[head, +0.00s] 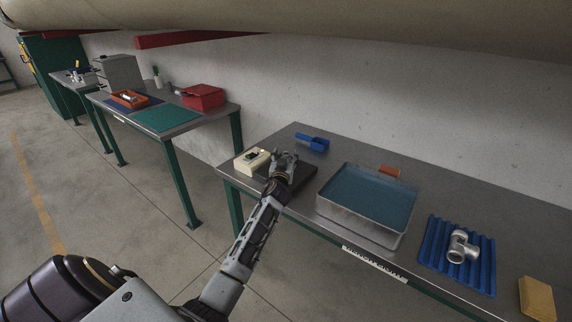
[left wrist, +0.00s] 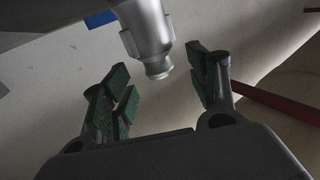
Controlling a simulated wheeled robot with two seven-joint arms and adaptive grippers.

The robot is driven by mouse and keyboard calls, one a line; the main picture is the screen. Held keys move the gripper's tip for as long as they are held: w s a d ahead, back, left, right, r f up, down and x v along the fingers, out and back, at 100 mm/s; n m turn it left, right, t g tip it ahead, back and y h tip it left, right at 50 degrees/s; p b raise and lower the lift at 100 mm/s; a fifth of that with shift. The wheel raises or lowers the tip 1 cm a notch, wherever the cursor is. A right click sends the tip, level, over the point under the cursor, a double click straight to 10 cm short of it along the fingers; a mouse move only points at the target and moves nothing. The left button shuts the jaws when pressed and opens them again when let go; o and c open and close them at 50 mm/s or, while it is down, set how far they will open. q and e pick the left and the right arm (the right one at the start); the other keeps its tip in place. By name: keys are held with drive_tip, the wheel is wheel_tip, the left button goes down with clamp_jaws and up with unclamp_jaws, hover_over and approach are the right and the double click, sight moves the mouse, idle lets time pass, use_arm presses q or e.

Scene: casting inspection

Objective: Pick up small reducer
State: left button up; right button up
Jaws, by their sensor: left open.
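A grey metal reducer (left wrist: 150,35), with a wide body and a narrower end, shows in the left wrist view. In the head view I cannot tell the reducer from the grey fingers. My right gripper is out of view.
A beige box (head: 251,161) stands just left of the gripper, a blue scoop-like item (head: 313,142) behind it. Right are a blue-lined metal tray (head: 321,206), a metal tee (head: 462,246) on a blue ribbed mat (head: 433,250) and a tan block (head: 537,298).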

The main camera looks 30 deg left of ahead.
use_arm(q)
drive_tip(key=shift+x, duration=1.25)
clamp_jaws()
